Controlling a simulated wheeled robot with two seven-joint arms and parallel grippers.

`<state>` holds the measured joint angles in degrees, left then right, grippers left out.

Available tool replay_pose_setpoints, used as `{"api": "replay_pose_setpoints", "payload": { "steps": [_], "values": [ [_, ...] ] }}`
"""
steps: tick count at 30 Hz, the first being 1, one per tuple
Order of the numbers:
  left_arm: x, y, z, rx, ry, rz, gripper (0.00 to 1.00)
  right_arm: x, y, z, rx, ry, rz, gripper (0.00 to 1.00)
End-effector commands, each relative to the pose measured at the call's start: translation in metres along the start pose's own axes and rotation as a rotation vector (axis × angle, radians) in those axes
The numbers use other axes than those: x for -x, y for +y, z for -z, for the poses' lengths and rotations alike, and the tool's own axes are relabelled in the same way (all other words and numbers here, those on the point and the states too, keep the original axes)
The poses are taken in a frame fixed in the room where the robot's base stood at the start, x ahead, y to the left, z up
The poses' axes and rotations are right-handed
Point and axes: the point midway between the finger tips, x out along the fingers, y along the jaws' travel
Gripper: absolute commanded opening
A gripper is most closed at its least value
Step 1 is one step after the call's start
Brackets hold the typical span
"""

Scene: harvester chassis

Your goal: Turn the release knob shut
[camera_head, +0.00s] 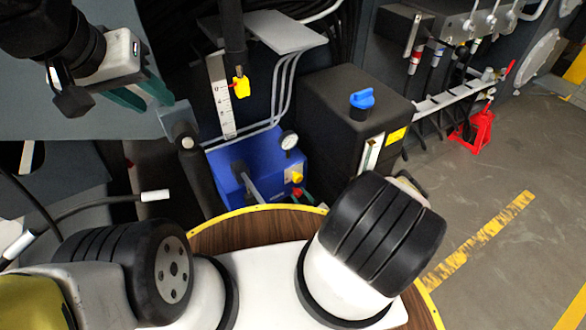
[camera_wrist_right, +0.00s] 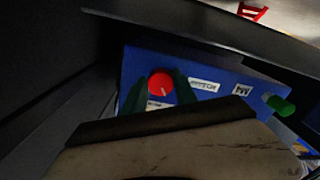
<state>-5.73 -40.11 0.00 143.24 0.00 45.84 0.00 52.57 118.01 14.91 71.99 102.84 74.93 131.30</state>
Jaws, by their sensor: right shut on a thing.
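A round red knob (camera_wrist_right: 160,83) with a pale pointer line sits on the blue box (camera_wrist_right: 215,68) in the right wrist view. I take it as the release knob. My right gripper (camera_wrist_right: 159,92) is shut on it, a dark green finger on each side. In the head view the blue box (camera_head: 232,168) stands at the centre, with a small red part (camera_head: 297,192) at its right corner. There my right arm hides most of the right gripper. My left gripper (camera_head: 141,94) hangs at the upper left, its green fingers apart and empty, away from the box.
The box carries a round gauge (camera_head: 289,140), a lever (camera_head: 250,186) and a yellow fitting (camera_head: 296,177). A black tank (camera_head: 340,110) with a blue cap (camera_head: 362,98) stands right beside it. A green part (camera_wrist_right: 280,105) sticks out at the box's right side.

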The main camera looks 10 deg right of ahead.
Motion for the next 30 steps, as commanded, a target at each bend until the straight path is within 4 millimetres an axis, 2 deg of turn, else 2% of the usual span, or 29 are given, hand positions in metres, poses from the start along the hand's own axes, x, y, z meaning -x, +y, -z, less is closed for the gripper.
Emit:
{"api": "replay_pose_setpoints", "payload": {
  "steps": [15, 21, 30],
  "values": [
    [0.0, 0.0, 0.0, 0.0, 0.0, 0.0, 0.36, 0.0016, -0.0016, -0.0021, -0.445, 0.007, 0.003, 0.0],
    [0.0, 0.0, 0.0, 0.0, 0.0, 0.0, 0.36, 0.0015, -0.0018, -0.0021, -0.556, 0.01, 0.004, 0.0],
    [0.0, 0.0, 0.0, 0.0, 0.0, 0.0, 0.36, 0.0019, -0.002, -0.0023, -0.633, 0.012, 0.003, 0.0]
  ]
}}
